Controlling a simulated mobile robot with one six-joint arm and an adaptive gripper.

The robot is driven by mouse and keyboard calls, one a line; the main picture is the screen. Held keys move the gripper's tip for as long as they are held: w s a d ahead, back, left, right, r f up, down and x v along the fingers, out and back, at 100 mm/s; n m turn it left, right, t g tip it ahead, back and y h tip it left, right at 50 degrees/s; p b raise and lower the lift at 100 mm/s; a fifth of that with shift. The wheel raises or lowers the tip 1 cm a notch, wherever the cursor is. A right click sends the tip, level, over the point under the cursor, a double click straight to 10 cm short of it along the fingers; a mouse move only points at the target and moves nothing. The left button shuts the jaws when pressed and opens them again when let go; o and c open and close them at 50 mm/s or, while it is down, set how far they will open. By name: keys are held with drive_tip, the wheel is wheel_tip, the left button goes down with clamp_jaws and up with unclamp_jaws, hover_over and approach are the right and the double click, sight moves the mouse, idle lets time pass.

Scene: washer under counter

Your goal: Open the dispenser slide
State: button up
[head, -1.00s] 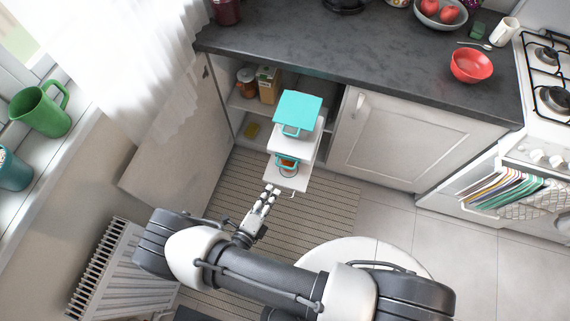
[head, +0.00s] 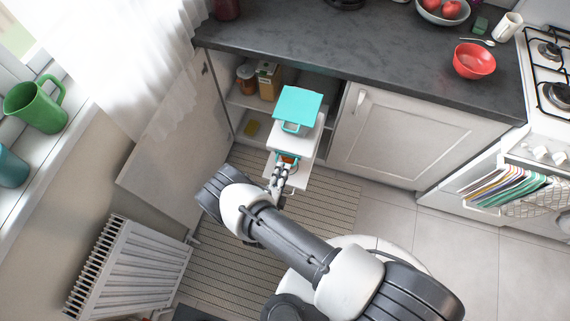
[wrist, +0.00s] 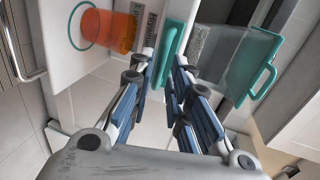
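A white dispenser (head: 290,148) with a teal top (head: 298,104) stands pulled out in front of the open cabinet under the counter. In the wrist view a teal handle (wrist: 168,52) runs between the tips of my gripper (wrist: 166,58). The fingers are apart, one on each side of it; I cannot tell whether they touch it. A second teal handle (wrist: 262,78) sits on a clear part to the right. An orange cup (wrist: 108,30) stands on a white surface by a teal ring at the left. In the head view my gripper (head: 279,172) partly hides the dispenser's lower front.
A closed white cabinet door (head: 390,140) is at the right, an open door (head: 180,150) at the left. The grey counter (head: 400,80) is above. A metal bar handle (wrist: 20,55) shows at the wrist view's left. A radiator (head: 130,270) stands lower left.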

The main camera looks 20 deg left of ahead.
drive_tip(key=shift+x, duration=2.05)
drive_tip(key=shift+c, duration=0.2)
clamp_jaws()
drive_tip(key=shift+b, duration=0.3)
